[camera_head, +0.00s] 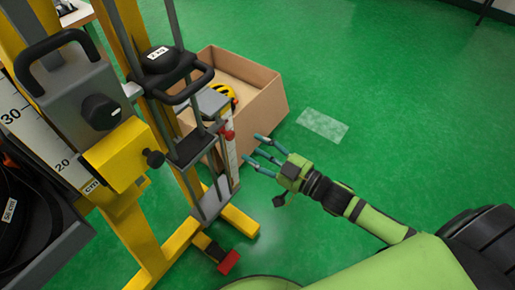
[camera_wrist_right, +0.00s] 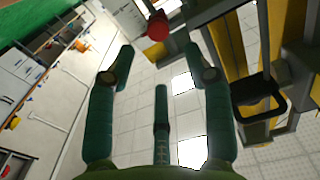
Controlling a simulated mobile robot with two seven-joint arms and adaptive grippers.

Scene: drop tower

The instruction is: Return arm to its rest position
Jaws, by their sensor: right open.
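My right gripper (camera_head: 262,155) is open and empty in the head view, with its fingers pointing left toward the drop tower. Its teal fingers also show spread apart in the right wrist view (camera_wrist_right: 160,75), with nothing between them. My green right arm (camera_head: 376,221) comes in from the lower right. The drop tower has a yellow frame (camera_head: 166,247) and a black weight marked 2 kg (camera_head: 161,58). A red knob (camera_head: 228,134) on the tower is just left of the fingertips, apart from them; a red round part shows in the wrist view (camera_wrist_right: 157,25). My left gripper is not in view.
A red-tipped foot (camera_head: 229,262) lies at the tower's base. The green floor (camera_head: 400,110) to the right is clear apart from a pale patch (camera_head: 322,126).

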